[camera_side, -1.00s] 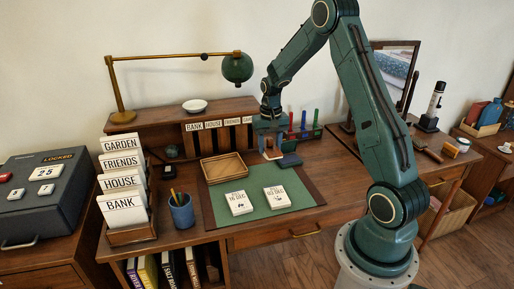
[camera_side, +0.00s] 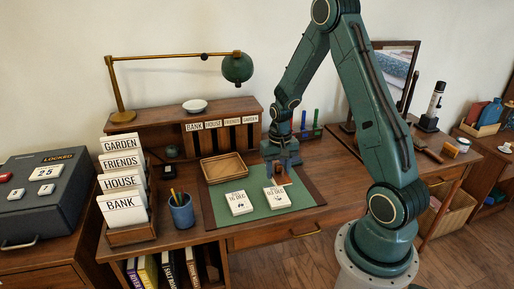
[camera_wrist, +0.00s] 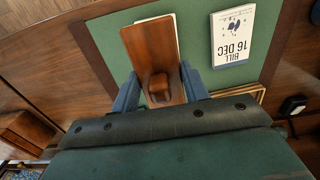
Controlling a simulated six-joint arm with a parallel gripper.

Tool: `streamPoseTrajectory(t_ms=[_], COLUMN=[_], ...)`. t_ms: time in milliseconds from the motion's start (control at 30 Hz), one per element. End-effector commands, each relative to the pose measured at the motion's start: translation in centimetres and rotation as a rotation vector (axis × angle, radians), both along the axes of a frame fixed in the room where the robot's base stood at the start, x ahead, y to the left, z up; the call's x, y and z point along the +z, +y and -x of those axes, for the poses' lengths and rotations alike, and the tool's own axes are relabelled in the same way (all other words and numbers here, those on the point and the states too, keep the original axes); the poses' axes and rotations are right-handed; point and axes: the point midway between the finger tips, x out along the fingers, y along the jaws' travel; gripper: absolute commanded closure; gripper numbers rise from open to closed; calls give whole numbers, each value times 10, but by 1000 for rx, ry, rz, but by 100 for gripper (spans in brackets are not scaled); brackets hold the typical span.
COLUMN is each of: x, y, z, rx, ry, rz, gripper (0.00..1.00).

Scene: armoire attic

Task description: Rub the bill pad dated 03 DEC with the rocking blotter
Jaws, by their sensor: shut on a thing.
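My gripper (camera_side: 282,166) is shut on the rocking blotter (camera_wrist: 150,42), a brown wooden block with a knob. In the side view the blotter (camera_side: 284,180) is at the back edge of the bill pad dated 03 DEC (camera_side: 277,200). In the wrist view it covers most of that pad, leaving a pale edge. I cannot tell whether it touches the pad. The pad dated 16 DEC (camera_side: 239,203) lies to the left, apart from it; it also shows in the wrist view (camera_wrist: 233,35).
Both pads lie on a green desk mat (camera_side: 262,214). A wooden tray (camera_side: 224,168) stands behind them. A blue pencil cup (camera_side: 182,212) and a rack of labelled cards (camera_side: 130,236) are at left. The mat's front strip is clear.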

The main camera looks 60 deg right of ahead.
Motion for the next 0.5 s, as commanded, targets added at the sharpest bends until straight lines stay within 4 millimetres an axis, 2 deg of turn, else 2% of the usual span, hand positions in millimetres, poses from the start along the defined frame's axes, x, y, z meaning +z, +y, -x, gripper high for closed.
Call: streamPoseTrajectory(t_ms=[500], x=[-47], y=[0], z=[1], rx=[0], ry=[3], rz=[-1], gripper=[73])
